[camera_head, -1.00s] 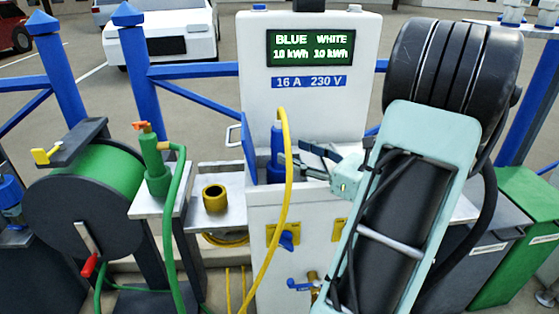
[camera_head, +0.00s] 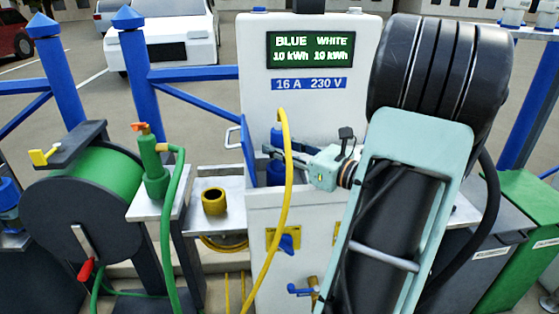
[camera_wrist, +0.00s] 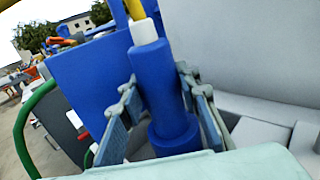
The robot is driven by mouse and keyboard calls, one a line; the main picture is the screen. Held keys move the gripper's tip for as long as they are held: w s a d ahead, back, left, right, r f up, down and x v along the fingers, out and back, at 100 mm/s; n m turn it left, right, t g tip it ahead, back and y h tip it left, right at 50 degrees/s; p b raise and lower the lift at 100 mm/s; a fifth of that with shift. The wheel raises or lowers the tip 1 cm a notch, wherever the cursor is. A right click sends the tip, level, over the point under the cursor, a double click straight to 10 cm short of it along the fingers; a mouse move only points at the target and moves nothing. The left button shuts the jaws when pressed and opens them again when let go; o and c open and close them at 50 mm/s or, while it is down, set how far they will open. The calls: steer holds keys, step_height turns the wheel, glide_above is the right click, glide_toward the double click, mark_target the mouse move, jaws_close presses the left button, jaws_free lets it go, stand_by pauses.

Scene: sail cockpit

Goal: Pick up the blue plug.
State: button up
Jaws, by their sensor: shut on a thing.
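The blue plug (camera_head: 276,138) stands upright at the front of the white power pedestal, with a yellow cable (camera_head: 285,200) arching from its top. In the wrist view the plug (camera_wrist: 157,80) shows a white collar on top and a wider blue base below. It seems to sit in that base; I cannot see where they part. My gripper (camera_head: 274,153) reaches in from the right at the plug's height. In the wrist view the fingers of my gripper (camera_wrist: 163,98) lie on either side of the plug's body, shut on it.
The blue flap (camera_wrist: 85,85) stands open just left of the plug. The pedestal (camera_head: 255,60) rises behind it. Left are a yellow ring fitting (camera_head: 214,201), a green nozzle (camera_head: 154,165) with its hose, and a green hose reel (camera_head: 105,172). Blue railings (camera_head: 195,71) run behind.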

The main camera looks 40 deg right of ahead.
jaws_close()
steer(key=shift+r, duration=0.15)
steer(key=shift+r+p, duration=0.8)
steer(key=s+a+r+p, duration=0.7)
steer(key=s+r+p, duration=0.5)
steer(key=r+p, duration=0.2)
steer(key=shift+a+p, duration=0.2)
steer(key=shift+p, duration=0.35)
steer(key=shift+r, duration=0.1)
